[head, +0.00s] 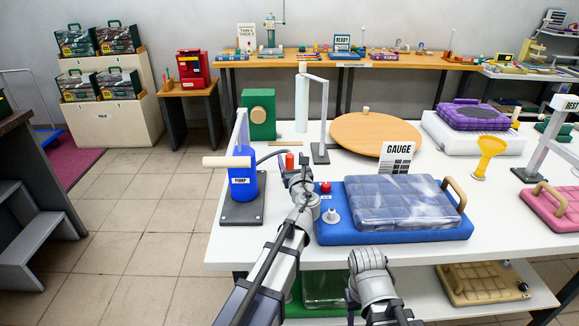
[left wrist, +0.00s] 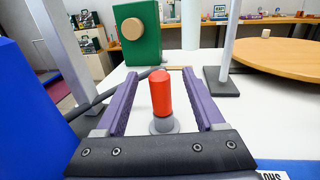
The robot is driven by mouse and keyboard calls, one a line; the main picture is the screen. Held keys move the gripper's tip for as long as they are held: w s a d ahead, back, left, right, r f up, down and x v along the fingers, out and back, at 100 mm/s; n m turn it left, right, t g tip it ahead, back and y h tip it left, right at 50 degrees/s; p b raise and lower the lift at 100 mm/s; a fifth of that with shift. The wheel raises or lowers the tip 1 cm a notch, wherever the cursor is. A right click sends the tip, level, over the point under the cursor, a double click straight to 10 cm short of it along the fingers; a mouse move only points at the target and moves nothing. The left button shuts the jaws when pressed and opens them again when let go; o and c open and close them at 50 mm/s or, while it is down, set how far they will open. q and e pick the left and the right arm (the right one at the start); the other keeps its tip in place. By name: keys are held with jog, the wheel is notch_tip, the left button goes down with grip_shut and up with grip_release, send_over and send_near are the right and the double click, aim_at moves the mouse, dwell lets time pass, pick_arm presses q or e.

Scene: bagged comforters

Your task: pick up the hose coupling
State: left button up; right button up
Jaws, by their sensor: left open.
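The hose coupling appears to be the upright red cylinder with a grey foot (left wrist: 161,95) on the white table. Its red top also shows in the head view (head: 290,161), just beyond my left gripper. My left gripper (left wrist: 165,100) is open, its two purple fingers on either side of the red piece, with a visible gap to each. In the head view the left gripper (head: 297,172) is seen from behind and hides the coupling's lower part. A dark hose (left wrist: 105,95) runs from the left and passes behind or meets the coupling; I cannot tell which.
The blue pump (head: 243,180) stands left of my left gripper. A grey post on a dark foot (head: 320,155) and a green block (head: 259,113) stand behind.

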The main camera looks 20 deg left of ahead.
pick_arm(q)
jog(key=shift+x, duration=2.75)
jog(key=shift+s, duration=0.1)
jog(key=shift+c, duration=0.3)
grip_shut()
